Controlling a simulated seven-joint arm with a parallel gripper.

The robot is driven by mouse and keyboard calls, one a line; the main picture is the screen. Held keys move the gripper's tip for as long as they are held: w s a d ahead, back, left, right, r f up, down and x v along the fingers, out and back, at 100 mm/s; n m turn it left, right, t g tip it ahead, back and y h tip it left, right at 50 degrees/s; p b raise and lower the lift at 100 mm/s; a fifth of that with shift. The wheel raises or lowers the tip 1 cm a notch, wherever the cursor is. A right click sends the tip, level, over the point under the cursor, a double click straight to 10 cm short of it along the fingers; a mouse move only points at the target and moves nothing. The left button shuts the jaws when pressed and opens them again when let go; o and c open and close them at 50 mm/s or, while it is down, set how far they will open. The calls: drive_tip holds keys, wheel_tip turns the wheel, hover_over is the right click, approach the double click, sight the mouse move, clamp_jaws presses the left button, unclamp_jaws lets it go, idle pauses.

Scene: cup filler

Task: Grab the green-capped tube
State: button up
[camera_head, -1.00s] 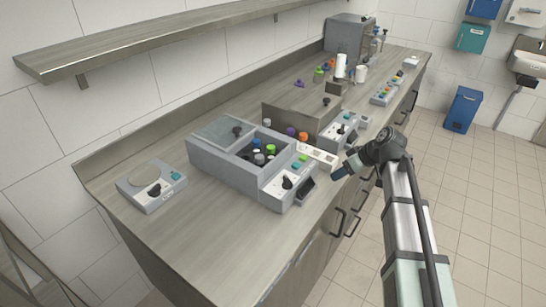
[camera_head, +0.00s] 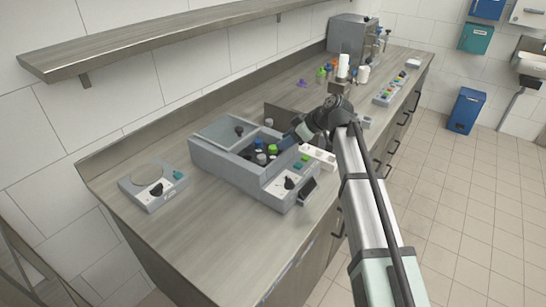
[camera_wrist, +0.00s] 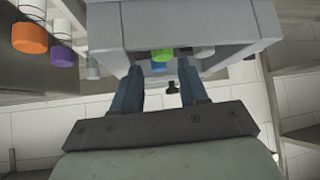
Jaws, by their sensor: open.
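The green-capped tube (camera_head: 272,149) stands in the open grey box (camera_head: 228,165) among several other caps. In the wrist view its green cap (camera_wrist: 162,54) shows ahead of my gripper, in line with the gap between the fingers. My gripper (camera_wrist: 160,67) is open, with its two blue fingers apart and nothing seen held. In the head view my gripper (camera_head: 289,139) is at the box's right side, just right of the green cap. The tube's body is mostly hidden. I cannot tell the exact distance from the fingertips to the cap.
A grey cap (camera_wrist: 200,51) sits close right of the green one. Orange (camera_wrist: 30,38) and purple (camera_wrist: 63,57) caps show at the wrist view's upper left. A white power strip (camera_head: 319,156) lies right of the box.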

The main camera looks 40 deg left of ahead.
sight(274, 147)
drive_tip(key=shift+x, duration=3.3)
drive_tip(key=shift+s, duration=0.2)
drive_tip(key=c, duration=0.8)
